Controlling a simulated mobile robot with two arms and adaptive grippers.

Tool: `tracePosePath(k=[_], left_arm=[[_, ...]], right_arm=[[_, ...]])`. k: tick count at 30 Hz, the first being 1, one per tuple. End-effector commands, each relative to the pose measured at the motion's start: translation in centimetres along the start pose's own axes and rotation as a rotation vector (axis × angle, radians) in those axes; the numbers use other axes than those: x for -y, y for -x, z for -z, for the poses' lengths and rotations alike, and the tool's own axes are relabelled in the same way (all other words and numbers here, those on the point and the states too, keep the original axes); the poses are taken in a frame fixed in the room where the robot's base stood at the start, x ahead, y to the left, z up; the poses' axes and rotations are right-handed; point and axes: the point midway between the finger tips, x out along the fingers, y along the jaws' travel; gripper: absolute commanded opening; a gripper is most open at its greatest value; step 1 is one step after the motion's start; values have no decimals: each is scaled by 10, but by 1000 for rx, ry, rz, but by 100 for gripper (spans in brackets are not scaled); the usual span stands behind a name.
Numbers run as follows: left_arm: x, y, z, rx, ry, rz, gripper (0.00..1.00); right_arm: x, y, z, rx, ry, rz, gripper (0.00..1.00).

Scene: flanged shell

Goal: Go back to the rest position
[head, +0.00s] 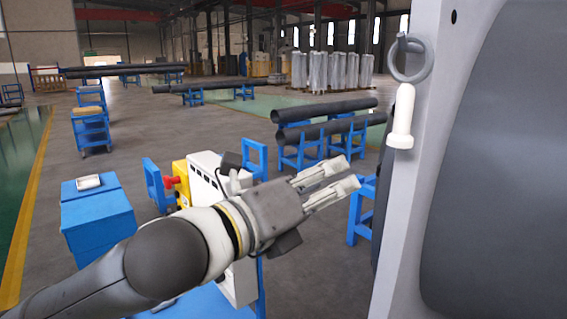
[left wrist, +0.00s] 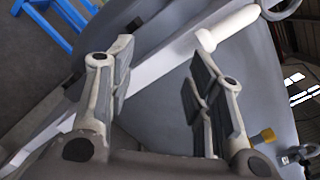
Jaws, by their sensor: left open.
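My left gripper (head: 340,178) is open and empty in the head view, its fingers pointing right toward the grey flanged shell (head: 500,160). In the left wrist view its two fingers (left wrist: 160,80) stand wide apart with nothing between them. A white pin with a wider end (head: 403,118) hangs by a grey ring (head: 410,58) on the shell's flange, above and to the right of the gripper. The pin also shows at the top of the left wrist view (left wrist: 228,27), beyond the fingertips and apart from them. My right gripper is not in view.
A white and yellow machine (head: 208,180) stands behind my left arm, with a blue cabinet (head: 97,215) to its left. Blue stands with dark pipes (head: 325,108) are farther back. The shell's flange edge (head: 410,230) closes off the right side. Open floor lies at mid-left.

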Motion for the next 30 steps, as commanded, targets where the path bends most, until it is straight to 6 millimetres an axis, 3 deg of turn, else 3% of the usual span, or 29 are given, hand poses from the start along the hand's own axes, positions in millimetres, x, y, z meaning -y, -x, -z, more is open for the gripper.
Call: tracePosePath(k=[8,17,23,30], left_arm=[[-80,9,45,25,550,-143,47],[-175,43,104,143,1134,-360,47],[-237,85,156,287,1503,-540,47],[-300,160,230,553,1893,-791,47]], right_arm=[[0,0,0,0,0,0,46],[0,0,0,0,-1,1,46],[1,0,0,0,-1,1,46],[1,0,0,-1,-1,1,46]])
